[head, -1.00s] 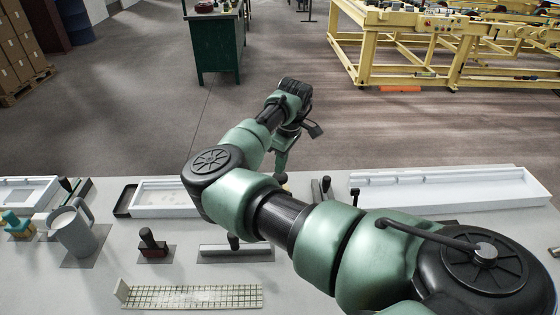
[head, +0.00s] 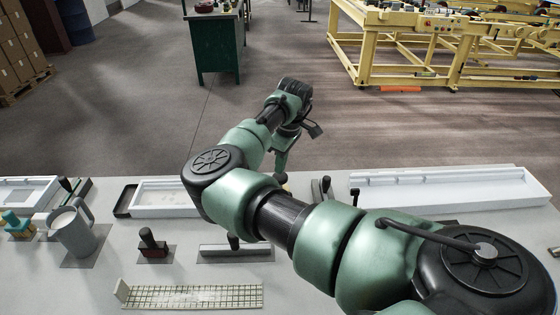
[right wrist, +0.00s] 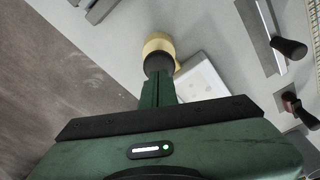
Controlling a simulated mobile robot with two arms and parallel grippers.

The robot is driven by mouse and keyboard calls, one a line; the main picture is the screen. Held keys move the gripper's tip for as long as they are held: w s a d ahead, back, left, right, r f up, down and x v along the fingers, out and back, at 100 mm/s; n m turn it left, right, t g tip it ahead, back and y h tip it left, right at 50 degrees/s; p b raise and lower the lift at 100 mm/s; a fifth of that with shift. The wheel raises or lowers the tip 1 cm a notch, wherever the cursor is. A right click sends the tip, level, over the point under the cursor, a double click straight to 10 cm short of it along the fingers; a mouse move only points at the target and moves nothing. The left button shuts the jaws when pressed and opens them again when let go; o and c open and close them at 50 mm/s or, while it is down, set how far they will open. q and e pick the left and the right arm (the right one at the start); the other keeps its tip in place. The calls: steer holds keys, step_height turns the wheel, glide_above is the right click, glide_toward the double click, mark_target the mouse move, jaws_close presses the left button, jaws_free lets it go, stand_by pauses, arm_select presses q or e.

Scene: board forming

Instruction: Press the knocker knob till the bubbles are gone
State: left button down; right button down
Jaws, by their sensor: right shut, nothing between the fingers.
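The knocker knob, a dark round top on a brass body (right wrist: 158,46), stands at the table's far edge. In the head view only a small part of it shows (head: 281,178), between my arm and the gripper. My right gripper (right wrist: 160,75) is shut and empty, its fingertips right at the dark top; I cannot tell whether they touch it. In the head view this gripper (head: 282,158) points down above the knob. A white mould (head: 165,198) lies left of it, partly behind my arm. No bubbles can be made out. My left gripper is out of view.
A long white mould (head: 450,188) lies to the right. A grey jug (head: 75,235), a dark-handled stamp (head: 152,245), a float (head: 220,252) and a gridded strip (head: 190,297) lie in front. The table's front middle has bare patches.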

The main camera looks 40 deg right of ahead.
mark_target(280, 176)
steer(key=shift+f, duration=1.95)
steer(key=shift+r+p, duration=0.6)
steer(key=shift+p, duration=0.3)
steer(key=shift+f, duration=0.1)
steer(key=shift+r+p, duration=1.05)
steer(key=shift+p, duration=0.15)
